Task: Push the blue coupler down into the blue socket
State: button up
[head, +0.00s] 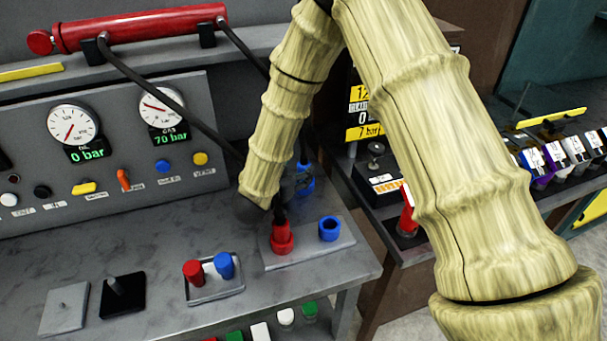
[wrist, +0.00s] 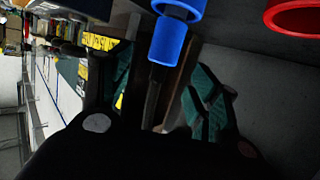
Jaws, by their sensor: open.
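The blue coupler (head: 306,181) hangs on a black hose, above or behind the blue socket (head: 329,229) in the head view, clearly apart from it. The blue socket is an open ring on a grey plate (head: 300,250). In the wrist view the blue coupler (wrist: 168,42) shows at the top, just beyond the fingertips, with a wider blue ring above it. My gripper (wrist: 157,85) is open, with teal pads on both sides and nothing clamped between them. In the head view my gripper (head: 287,187) is dark and partly hidden by my arm.
A red coupler (head: 281,238) with a black hose stands on the same plate, left of the blue socket. A tray (head: 216,293) with a red and a blue cap stands further left. The gauge panel (head: 110,150) rises behind.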

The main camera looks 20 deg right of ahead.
aim_at(302, 165)
jog(key=shift+p+x, duration=1.5)
jog(key=shift+x, duration=1.75)
jog(key=shift+w+a, duration=0.1)
jog(key=shift+a, duration=0.05)
jog(key=c, duration=1.3)
